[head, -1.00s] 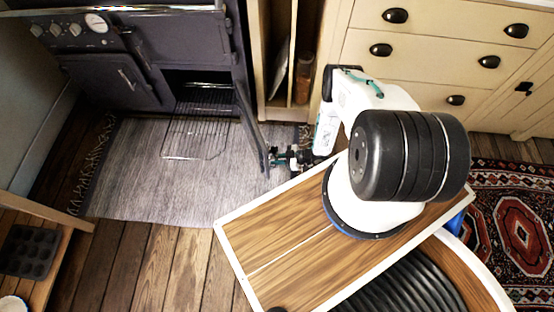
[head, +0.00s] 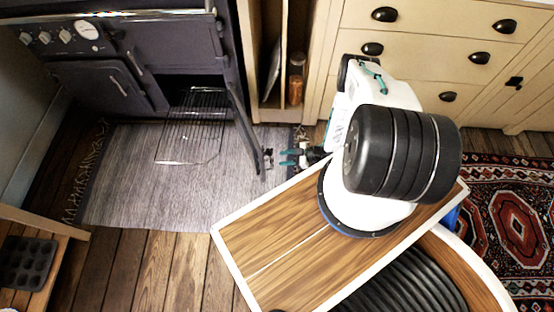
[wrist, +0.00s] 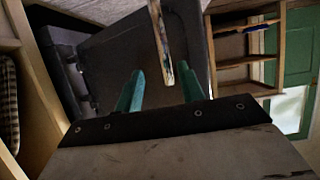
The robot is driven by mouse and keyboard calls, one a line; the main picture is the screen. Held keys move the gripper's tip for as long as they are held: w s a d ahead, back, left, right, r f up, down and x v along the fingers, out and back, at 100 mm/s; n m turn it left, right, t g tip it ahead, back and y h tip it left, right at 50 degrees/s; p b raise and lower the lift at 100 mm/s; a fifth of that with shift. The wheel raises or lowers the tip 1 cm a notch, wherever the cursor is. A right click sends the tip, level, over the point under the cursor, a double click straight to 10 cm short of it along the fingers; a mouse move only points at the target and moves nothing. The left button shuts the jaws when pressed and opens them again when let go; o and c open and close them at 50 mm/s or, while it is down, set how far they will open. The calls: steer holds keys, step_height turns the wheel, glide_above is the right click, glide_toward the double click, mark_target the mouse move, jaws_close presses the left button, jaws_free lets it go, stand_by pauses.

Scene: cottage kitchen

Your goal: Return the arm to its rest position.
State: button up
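My gripper (head: 284,158) is near the middle of the head view, at the end of my folded arm. Its two teal fingers are apart with nothing held between them. They point left at the open oven door (head: 244,125), with a small gap to its handle (head: 268,159). In the wrist view my gripper (wrist: 161,88) shows spread fingers, and the handle bar (wrist: 161,42) stands upright ahead, between their lines. The dark door panel (wrist: 120,58) lies behind it.
The dark stove (head: 110,60) has a wire rack (head: 190,135) sticking out over the grey rug (head: 140,180). Cream drawers (head: 430,55) and a narrow open shelf cabinet (head: 272,108) stand close behind my arm. A muffin tin (head: 27,262) sits on a wooden surface at lower left.

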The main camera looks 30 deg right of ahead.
steer(key=shift+s+d+r, duration=0.2)
steer(key=shift+s+d, duration=0.1)
steer(key=shift+d, duration=0.1)
